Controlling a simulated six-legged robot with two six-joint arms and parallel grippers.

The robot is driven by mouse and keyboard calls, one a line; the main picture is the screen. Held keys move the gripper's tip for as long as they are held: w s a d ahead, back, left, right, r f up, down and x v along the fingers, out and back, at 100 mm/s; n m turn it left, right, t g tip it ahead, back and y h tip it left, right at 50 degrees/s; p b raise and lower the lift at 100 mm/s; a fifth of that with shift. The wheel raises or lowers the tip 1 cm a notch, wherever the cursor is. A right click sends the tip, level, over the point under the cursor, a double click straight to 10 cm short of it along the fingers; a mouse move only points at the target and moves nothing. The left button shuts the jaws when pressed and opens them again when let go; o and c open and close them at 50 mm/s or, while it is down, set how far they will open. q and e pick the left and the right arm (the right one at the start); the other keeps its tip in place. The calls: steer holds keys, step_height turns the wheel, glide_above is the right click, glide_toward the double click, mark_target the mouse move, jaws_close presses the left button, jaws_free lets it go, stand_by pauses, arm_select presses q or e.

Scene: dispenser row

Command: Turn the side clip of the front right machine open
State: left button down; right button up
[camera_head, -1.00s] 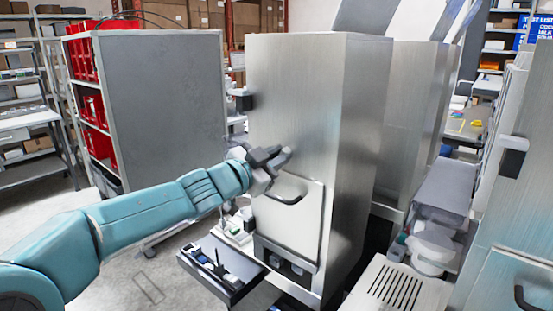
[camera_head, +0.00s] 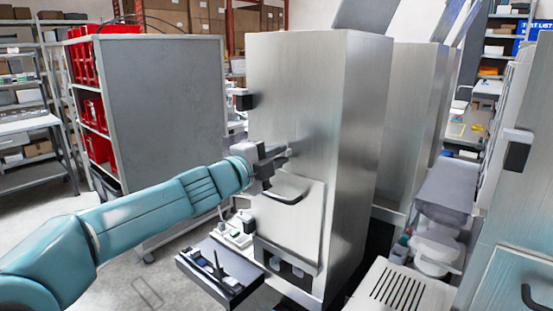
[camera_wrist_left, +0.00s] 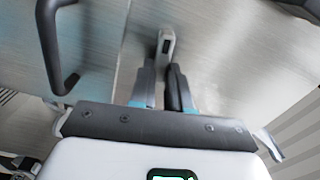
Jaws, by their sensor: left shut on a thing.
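A tall brushed-steel machine (camera_head: 295,85) stands in the middle of the head view, with a lower door panel and dark handle (camera_head: 290,197). My left gripper (camera_head: 276,158) is at the machine's face, just above that panel. In the left wrist view, the gripper's dark fingertips (camera_wrist_left: 165,85) lie on both sides of a small upright grey side clip (camera_wrist_left: 166,42) with a dark slot. The gripper is shut on this clip. In the head view the fingers mostly hide the clip. The dark handle also shows at the left of the wrist view (camera_wrist_left: 52,45). My right gripper is not in view.
Dark blocks (camera_head: 243,101) stick out from the machine's left edge. An open tray (camera_head: 222,272) juts out low at the front. A grey cabinet with red bins (camera_head: 165,110) stands behind my left arm. Another steel machine (camera_head: 510,235) is at the right edge.

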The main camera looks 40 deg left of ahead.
arm_select(q)
steer(key=shift+m, duration=0.9)
steer(key=c, duration=1.1)
jaws_free()
steer(key=shift+w, duration=0.1)
steer(key=s, duration=0.5)
steer(key=s+a, duration=0.1)
steer(key=s, duration=1)
steer(key=shift+s+a, duration=0.15)
